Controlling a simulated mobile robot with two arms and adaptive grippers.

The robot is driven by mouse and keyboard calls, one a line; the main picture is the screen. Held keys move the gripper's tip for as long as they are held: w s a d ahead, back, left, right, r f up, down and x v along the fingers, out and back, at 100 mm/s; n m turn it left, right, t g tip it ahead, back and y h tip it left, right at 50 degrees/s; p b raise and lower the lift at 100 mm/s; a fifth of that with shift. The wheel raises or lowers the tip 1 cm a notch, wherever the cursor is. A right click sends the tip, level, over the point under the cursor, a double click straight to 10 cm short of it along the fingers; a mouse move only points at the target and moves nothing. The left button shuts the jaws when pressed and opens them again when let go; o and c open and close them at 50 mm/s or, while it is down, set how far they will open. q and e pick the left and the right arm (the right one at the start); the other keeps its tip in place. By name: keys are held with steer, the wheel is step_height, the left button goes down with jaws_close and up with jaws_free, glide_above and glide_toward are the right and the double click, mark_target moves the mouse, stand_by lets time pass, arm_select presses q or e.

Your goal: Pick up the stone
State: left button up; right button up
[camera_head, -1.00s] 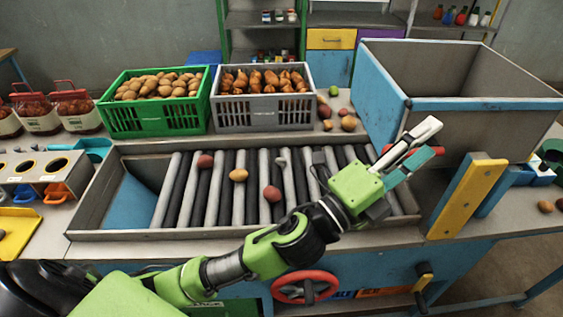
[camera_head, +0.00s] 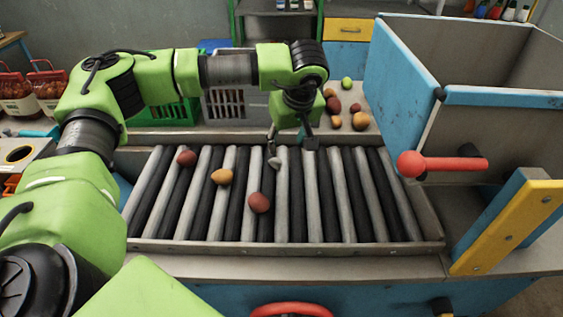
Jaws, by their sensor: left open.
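The small grey stone (camera_head: 274,163) lies on the rollers of the conveyor (camera_head: 340,248), near the far side of the roller bed. My left gripper (camera_head: 291,141) points down over the far edge of the rollers, just behind and slightly right of the stone. Its fingers are spread and empty, with one finger close to the stone; I cannot tell whether it touches. My right gripper is not in view.
A large blue-sided bin (camera_head: 400,90) stands at right. My arm partly hides the grey crate (camera_head: 226,106).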

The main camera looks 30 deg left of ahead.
arm_select(q)
steer(key=a, duration=0.2)
steer(key=p, duration=0.2)
glide_above(276, 160)
steer(key=s+d, duration=0.2)
steer(key=f, duration=0.6)
steer(key=shift+w+a, duration=0.2)
steer(key=shift+w+a+f, duration=0.15)
steer(key=shift+w+f, duration=0.05)
steer(key=shift+f, duration=0.35)
steer(key=shift+a+f+y+p, duration=0.1)
steer(key=shift+f+y+p, duration=0.2)
steer(key=shift+f+p, duration=0.05)
steer(key=p+x, duration=0.1)
steer(key=x, duration=0.2)
steer(key=shift+w+f, duration=0.15)
steer(key=shift+f, duration=0.2)
steer(key=shift+w+a+f, duration=0.1)
steer(key=shift+w+f, duration=0.1)
steer(key=shift+f, duration=0.15)
steer(key=shift+c, duration=0.4)
steer(key=c, duration=1.1)
